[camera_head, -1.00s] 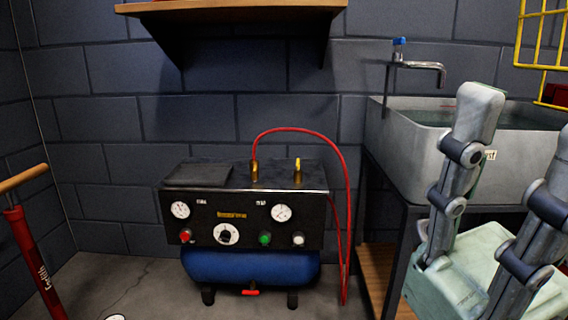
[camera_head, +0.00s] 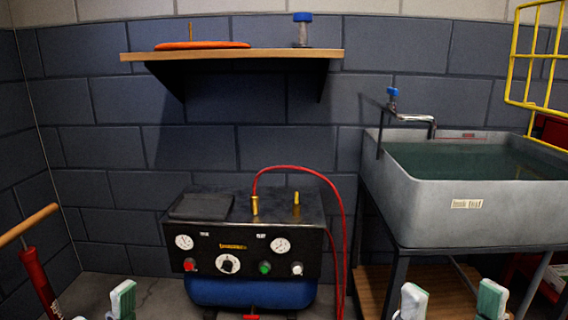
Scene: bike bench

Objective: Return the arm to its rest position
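My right gripper (camera_head: 451,300) shows at the bottom edge, right of the middle. Its two pale green and white fingertips stand apart with nothing between them. My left gripper (camera_head: 101,309) shows at the bottom left. One fingertip is clear, and a small piece of the other shows apart from it at the frame's edge. I see nothing between them. The rest of both grippers and both arms is below the frame. Both grippers are in front of the compressor and sink stand, touching nothing that I can see.
A black and blue compressor (camera_head: 245,244) with a red hose stands by the wall. A grey sink (camera_head: 480,212) with water is at right on a stand. A wooden shelf (camera_head: 235,55) hangs above. A red pump (camera_head: 38,280) is at left; a yellow rack (camera_head: 513,60) at upper right.

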